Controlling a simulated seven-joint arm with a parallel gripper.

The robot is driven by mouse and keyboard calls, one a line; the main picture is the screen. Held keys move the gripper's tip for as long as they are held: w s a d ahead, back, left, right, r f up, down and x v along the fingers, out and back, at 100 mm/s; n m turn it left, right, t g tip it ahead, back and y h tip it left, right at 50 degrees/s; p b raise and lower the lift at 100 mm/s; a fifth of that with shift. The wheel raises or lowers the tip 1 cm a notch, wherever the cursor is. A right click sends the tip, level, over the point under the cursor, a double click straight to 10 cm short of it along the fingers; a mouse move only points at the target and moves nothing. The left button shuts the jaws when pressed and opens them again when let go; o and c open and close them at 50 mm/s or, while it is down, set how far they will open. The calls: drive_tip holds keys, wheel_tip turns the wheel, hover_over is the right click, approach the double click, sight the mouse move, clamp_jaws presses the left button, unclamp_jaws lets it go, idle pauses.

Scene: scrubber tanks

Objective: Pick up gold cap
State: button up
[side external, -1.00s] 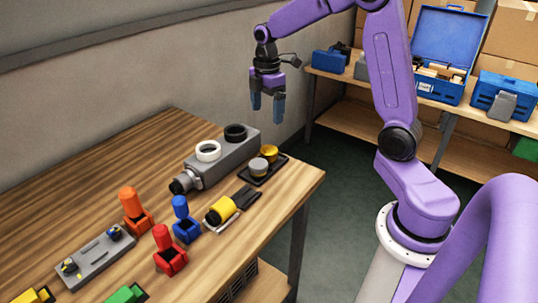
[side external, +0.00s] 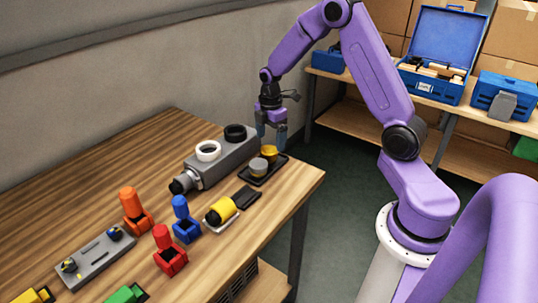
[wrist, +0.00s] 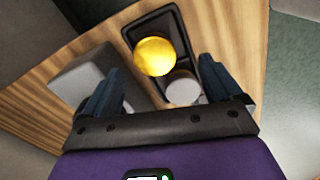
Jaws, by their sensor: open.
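The gold cap (side external: 269,151) sits at the far end of a small black tray (side external: 251,180) near the table's right corner. In the wrist view the gold cap (wrist: 155,57) is round and shiny, beyond the fingertips and between their lines. A grey-white cap (side external: 258,166) sits beside it in the same tray; it also shows in the wrist view (wrist: 183,89). My gripper (side external: 271,139) is open and empty, pointing down just above the gold cap. In the wrist view the two blue fingers of my gripper (wrist: 160,78) stand apart on either side.
A grey tank (side external: 222,163) with a white ring (side external: 208,151) and a black ring (side external: 235,132) lies left of the tray. A yellow cylinder (side external: 221,211) and red, blue and orange pieces stand nearer the camera. The table's right edge is close to the tray.

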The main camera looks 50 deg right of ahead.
sight(268, 150)
drive_tip(key=shift+w+f, duration=0.2)
drive_tip(key=shift+f, duration=1.25)
drive_tip(key=shift+w+f, duration=0.2)
drive_tip(key=shift+f, duration=1.25)
drive_tip(key=c, duration=1.1)
